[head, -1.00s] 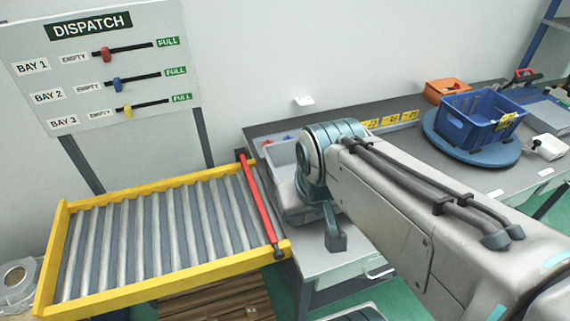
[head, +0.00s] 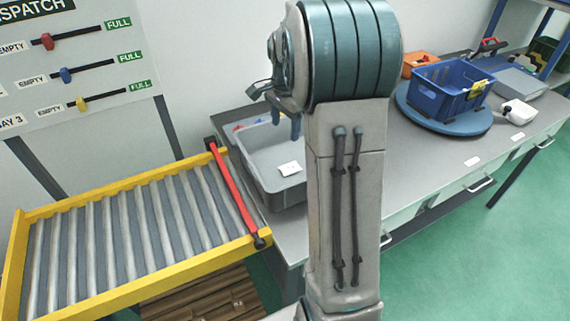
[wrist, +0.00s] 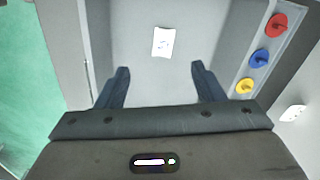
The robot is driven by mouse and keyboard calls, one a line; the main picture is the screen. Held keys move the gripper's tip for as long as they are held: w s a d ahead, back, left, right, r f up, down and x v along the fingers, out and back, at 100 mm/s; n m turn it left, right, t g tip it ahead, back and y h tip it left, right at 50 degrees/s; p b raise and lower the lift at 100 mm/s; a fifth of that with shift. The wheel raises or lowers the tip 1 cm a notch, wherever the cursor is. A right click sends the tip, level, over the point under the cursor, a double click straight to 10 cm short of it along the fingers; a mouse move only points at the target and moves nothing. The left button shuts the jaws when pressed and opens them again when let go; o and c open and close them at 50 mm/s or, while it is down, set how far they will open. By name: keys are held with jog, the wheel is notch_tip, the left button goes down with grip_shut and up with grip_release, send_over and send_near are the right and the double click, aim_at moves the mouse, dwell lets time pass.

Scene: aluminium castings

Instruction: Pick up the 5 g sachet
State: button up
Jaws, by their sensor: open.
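The sachet (head: 290,168) is a small white packet with dark print. It lies flat on the floor of a grey tray (head: 283,198) on the bench. In the wrist view the sachet (wrist: 163,42) is ahead of my gripper (wrist: 160,80), roughly centred between the fingers and beyond their tips. My gripper is open and empty, with two dark blue fingers spread apart. In the head view my arm stands upright in front of the bench, and a fingertip shows at the tray's back edge.
A roller conveyor (head: 140,225) with yellow rails and a red bar (head: 236,193) is left of the tray. Red, blue and yellow knobs (wrist: 259,58) sit beside the tray. A blue crate (head: 450,92) stands on a round blue turntable (head: 415,118) to the right.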

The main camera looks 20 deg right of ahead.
jog(key=w+d+f+m, duration=0.2)
jog(key=w+d+f, duration=0.1)
jog(key=f, duration=0.1)
send_over(290, 166)
jog(key=shift+g, duration=0.3)
jog(key=f, duration=0.8)
jog(key=shift+w+d+f+p, duration=0.15)
jog(key=shift+w+d+p, duration=0.1)
jog(key=shift+p, duration=0.1)
jog(key=shift+s+a+f+p, duration=0.15)
jog(key=shift+f+p, duration=0.3)
jog(key=shift+f, duration=0.9)
jog(key=shift+s+a+f+p, duration=0.15)
jog(key=shift+f+p, duration=0.3)
jog(key=shift+f, duration=0.9)
jog(key=shift+d, duration=0.1)
jog(key=c, duration=1.1)
